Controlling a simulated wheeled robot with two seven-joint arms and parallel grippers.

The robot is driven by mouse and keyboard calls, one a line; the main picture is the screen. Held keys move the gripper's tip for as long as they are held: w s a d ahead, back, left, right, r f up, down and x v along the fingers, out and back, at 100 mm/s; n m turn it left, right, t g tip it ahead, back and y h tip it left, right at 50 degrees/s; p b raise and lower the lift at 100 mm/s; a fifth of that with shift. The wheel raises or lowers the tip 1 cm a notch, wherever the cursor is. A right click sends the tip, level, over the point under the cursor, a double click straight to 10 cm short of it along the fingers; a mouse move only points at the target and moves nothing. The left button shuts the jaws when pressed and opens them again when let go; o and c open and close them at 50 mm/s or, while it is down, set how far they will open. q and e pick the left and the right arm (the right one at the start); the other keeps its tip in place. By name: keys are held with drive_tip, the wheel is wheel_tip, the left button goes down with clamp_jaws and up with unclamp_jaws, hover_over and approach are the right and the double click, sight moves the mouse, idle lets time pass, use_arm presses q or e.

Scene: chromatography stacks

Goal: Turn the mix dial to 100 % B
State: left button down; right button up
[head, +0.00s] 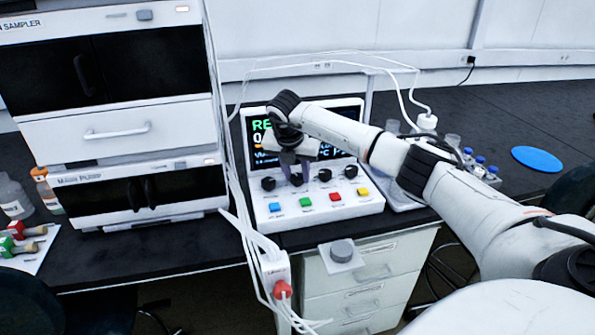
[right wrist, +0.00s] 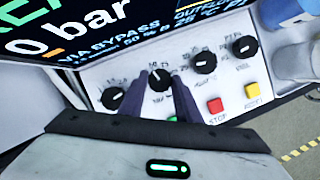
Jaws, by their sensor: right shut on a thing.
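The control box (head: 320,205) stands on the dark bench with a row of several black dials. The dial second from the left, which I take as the mix dial (right wrist: 158,79), has small scale numbers around it; its label is too small to read surely. My right gripper (head: 294,171) reaches down to it from above. In the right wrist view its two dark fingers (right wrist: 158,92) are shut on that dial, one on each side. A white pointer line shows on the dial, pointing toward its upper left. My left gripper is not in view.
Other dials stand close by: one to the left (right wrist: 112,98) and one to the right (right wrist: 205,63). Coloured buttons, among them a red one (head: 336,197), lie in front. The display (head: 345,115) rises behind, partly hidden by my arm. White pump and sampler units (head: 120,135) stand left.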

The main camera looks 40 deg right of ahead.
drive_tip(key=m, duration=0.1)
drive_tip(key=m+g, duration=0.1)
drive_tip(key=m, duration=0.2)
drive_tip(key=shift+w+m+g+h, duration=0.25)
drive_tip(key=shift+m+g+h, duration=0.05)
drive_tip(key=shift+w+r+m+g+b, duration=0.1)
drive_tip(key=shift+m+g+b, duration=0.85)
drive_tip(key=shift+m, duration=0.95)
drive_tip(key=o, duration=1.1)
drive_tip(key=shift+c, duration=0.2)
drive_tip(key=s+v, duration=0.1)
drive_tip(key=v, duration=0.9)
drive_tip(key=shift+w+r, duration=0.15)
drive_tip(key=shift+w, duration=0.25)
